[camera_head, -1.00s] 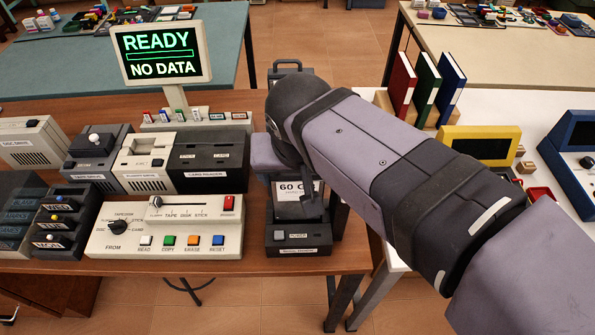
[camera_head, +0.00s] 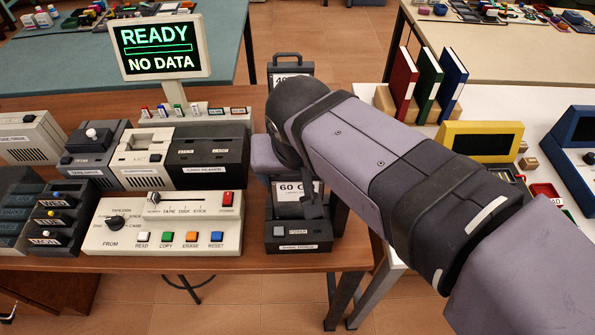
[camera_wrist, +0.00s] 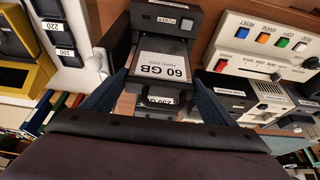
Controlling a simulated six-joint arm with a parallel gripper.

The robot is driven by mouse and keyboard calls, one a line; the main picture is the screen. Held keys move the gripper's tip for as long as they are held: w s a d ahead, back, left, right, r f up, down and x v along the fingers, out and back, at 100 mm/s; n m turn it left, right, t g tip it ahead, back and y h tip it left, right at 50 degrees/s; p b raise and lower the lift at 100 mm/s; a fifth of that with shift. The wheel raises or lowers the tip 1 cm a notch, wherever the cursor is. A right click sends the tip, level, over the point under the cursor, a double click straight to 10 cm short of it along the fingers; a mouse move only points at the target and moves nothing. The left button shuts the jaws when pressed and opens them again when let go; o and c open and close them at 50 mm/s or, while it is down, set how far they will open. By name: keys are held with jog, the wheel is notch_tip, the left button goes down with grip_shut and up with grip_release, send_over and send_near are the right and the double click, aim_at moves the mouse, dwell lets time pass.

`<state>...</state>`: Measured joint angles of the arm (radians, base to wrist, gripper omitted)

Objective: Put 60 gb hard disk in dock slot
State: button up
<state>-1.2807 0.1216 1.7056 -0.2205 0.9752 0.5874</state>
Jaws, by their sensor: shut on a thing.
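The 60 GB hard disk (camera_head: 292,207) is a dark block with a white label. It stands upright at the dock (camera_head: 297,236), a dark unit with a power button at the table's front right. In the wrist view the disk (camera_wrist: 163,70) sits between the two fingers of my gripper (camera_wrist: 158,80), which is shut on it, with the dock (camera_wrist: 165,22) right beyond. My arm and gripper hide part of the disk in the head view. I cannot tell how deep its lower end sits in the slot.
Left of the dock are a control panel (camera_head: 165,228) with a lever and coloured buttons, and a card reader (camera_head: 207,160). Another disk with a handle (camera_head: 291,68) stands behind. A monitor (camera_head: 160,47) reads READY, NO DATA. A white table with books (camera_head: 428,82) is at right.

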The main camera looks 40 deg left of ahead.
aim_at(298, 184)
jog(key=shift+f+b, duration=1)
jog(key=shift+f, duration=0.35)
jog(key=o, duration=2.1)
jog(key=shift+f, duration=0.15)
jog(key=shift+r+p, duration=3.6)
jog(key=shift+r, duration=0.5)
